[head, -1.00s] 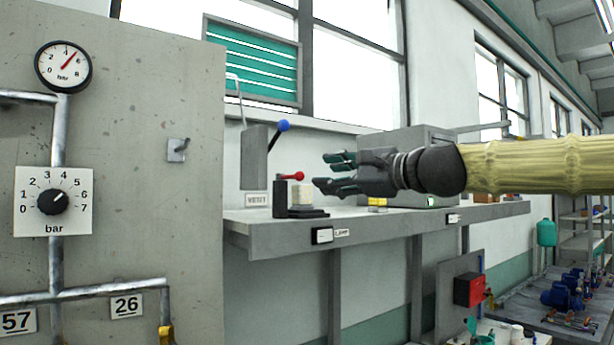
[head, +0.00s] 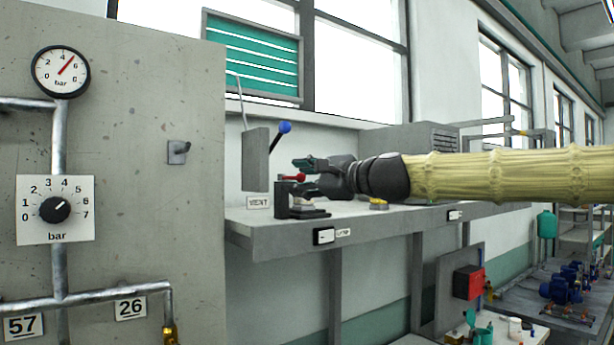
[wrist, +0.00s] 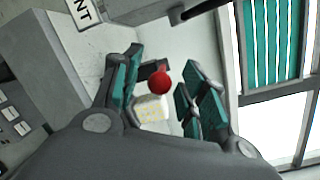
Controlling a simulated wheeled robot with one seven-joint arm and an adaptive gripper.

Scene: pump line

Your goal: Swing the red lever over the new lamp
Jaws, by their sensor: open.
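The red lever's round red knob (head: 291,178) stands on a dark bracket (head: 281,200) on the grey shelf. In the wrist view the red knob (wrist: 161,83) lies between my finger pairs, with gaps visible on both sides. My gripper (head: 300,172) is open and reaches in from the right at knob height; contact is not clear. The pale lamp block (wrist: 152,108) shows beside the knob in the wrist view. In the head view my gripper mostly hides it above its dark base (head: 308,213).
A blue-knobbed lever (head: 284,127) rises from a grey box just behind, above the VENT label (head: 258,202). A concrete panel (head: 150,240) with a gauge (head: 61,71) stands at left. A small yellow item (head: 378,204) sits on the shelf (head: 400,220) below my wrist.

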